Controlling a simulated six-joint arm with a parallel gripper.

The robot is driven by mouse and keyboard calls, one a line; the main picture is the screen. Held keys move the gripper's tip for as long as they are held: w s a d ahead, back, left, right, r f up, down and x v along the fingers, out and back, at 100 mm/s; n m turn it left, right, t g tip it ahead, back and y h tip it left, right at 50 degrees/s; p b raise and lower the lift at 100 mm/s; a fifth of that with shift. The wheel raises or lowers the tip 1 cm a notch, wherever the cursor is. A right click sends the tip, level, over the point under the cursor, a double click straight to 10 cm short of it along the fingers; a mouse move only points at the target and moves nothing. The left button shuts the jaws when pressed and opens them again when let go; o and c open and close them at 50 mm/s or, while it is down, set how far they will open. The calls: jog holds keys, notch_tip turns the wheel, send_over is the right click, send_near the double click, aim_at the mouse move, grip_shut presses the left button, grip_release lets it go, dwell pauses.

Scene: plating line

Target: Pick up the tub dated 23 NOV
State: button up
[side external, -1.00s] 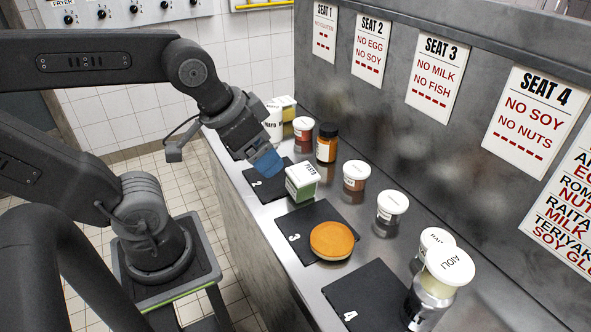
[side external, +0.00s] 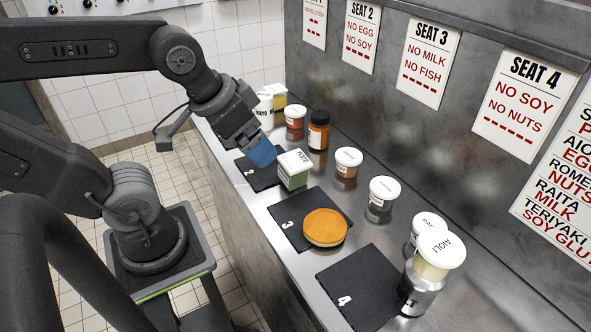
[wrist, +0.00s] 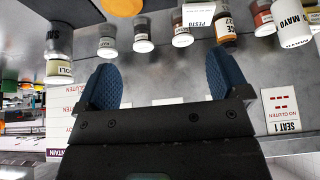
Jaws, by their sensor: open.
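No date 23 NOV can be read, so I cannot tell which tub carries it. White-lidded tubs stand on the steel counter: a reddish one (side external: 295,118), a brownish one (side external: 347,162), a dark one (side external: 383,194) and one with partly hidden lettering (side external: 427,223). My gripper (side external: 262,153), with blue fingertips, is above mat 2, just left of the PESTO tub. In the wrist view my gripper (wrist: 164,82) is open, with nothing between its fingers; small tubs (wrist: 143,36) show beyond it.
A brown bottle (side external: 318,130) and a MAYO container (side external: 264,106) stand farther back. An orange-topped round item (side external: 325,227) is on mat 3 (side external: 285,212). Mat 4 (side external: 360,285) looks bare. A steel wall backs the counter.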

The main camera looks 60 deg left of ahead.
jog(key=shift+m, duration=0.7)
jog(key=m+g+y, duration=0.5)
jog(key=m+g, duration=0.1)
jog(key=m, duration=1)
send_near(294, 159)
jog(key=x, duration=0.7)
jog(key=shift+s+a, duration=0.1)
jog(key=shift+a, duration=0.15)
jog(key=shift+d+x, duration=0.15)
jog(key=shift+x, duration=1.15)
jog(key=shift+d+x, duration=0.15)
jog(key=shift+x, duration=1.15)
jog(key=shift+f, duration=0.15)
jog(key=shift+c, duration=0.4)
jog(key=shift+h, duration=0.3)
jog(key=c, duration=1)
